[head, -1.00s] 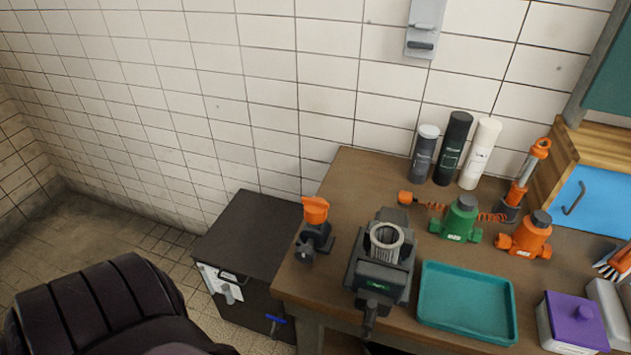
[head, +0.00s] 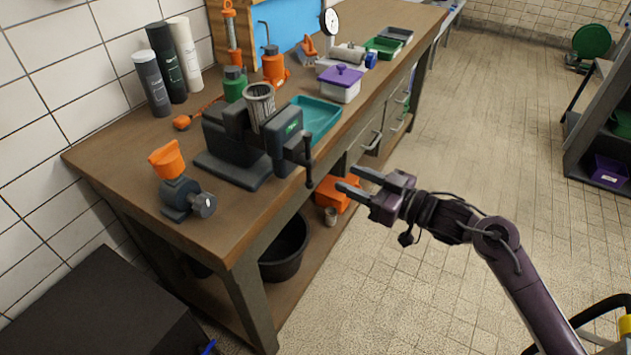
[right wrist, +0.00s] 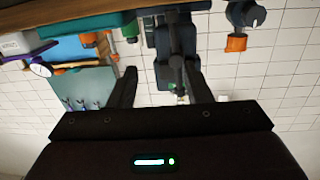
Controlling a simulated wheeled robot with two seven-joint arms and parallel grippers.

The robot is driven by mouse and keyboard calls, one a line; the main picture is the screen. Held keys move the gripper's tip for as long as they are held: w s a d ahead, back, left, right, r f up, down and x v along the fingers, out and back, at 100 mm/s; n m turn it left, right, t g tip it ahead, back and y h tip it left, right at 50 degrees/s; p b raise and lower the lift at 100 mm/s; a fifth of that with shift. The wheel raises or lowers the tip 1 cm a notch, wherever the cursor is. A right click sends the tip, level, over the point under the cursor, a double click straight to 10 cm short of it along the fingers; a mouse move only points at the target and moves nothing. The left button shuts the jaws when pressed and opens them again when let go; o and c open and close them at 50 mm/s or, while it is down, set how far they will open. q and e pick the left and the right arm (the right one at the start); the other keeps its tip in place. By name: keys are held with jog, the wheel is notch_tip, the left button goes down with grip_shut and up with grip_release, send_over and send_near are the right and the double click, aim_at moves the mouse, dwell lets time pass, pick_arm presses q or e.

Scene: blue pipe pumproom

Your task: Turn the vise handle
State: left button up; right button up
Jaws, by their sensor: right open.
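The dark vise (head: 232,150) stands on the workbench near its front edge, with a ribbed metal cylinder (head: 259,103) upright in its jaws. The vise handle (head: 308,165), a dark bar, hangs roughly upright at the vise's front, just past the bench edge. My right gripper (head: 348,179) is open and empty, to the right of the handle and apart from it, fingers pointing at it. In the right wrist view, which is upside down, the handle (right wrist: 178,72) shows between the open fingers (right wrist: 163,76), nearer the right one. My left gripper is not in view.
On the workbench (head: 130,165), an orange-topped device (head: 180,185) stands left of the vise and a teal tray (head: 318,118) behind it. A black tub (head: 285,250) and orange box (head: 338,193) sit on the lower shelf. The floor (head: 450,130) right of the bench is clear.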

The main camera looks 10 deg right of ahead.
aim_at(314, 164)
jog(key=shift+n+g+y, duration=0.3)
jog(key=shift+n+y, duration=0.1)
jog(key=shift+n, duration=0.1)
jog(key=w+a, duration=0.1)
jog(key=a, duration=0.1)
jog(key=a+r, duration=0.1)
jog(key=a, duration=0.1)
jog(key=w+a+r+p, duration=0.1)
jog(key=a, duration=0.1)
jog(key=shift+w+a+r, duration=0.1)
jog(key=shift+w+a, duration=0.2)
jog(key=shift+w, duration=0.05)
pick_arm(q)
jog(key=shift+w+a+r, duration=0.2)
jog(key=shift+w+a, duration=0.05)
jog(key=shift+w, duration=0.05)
pick_arm(e)
jog(key=shift+w+a, duration=0.3)
jog(key=shift+a, duration=0.1)
grip_shut()
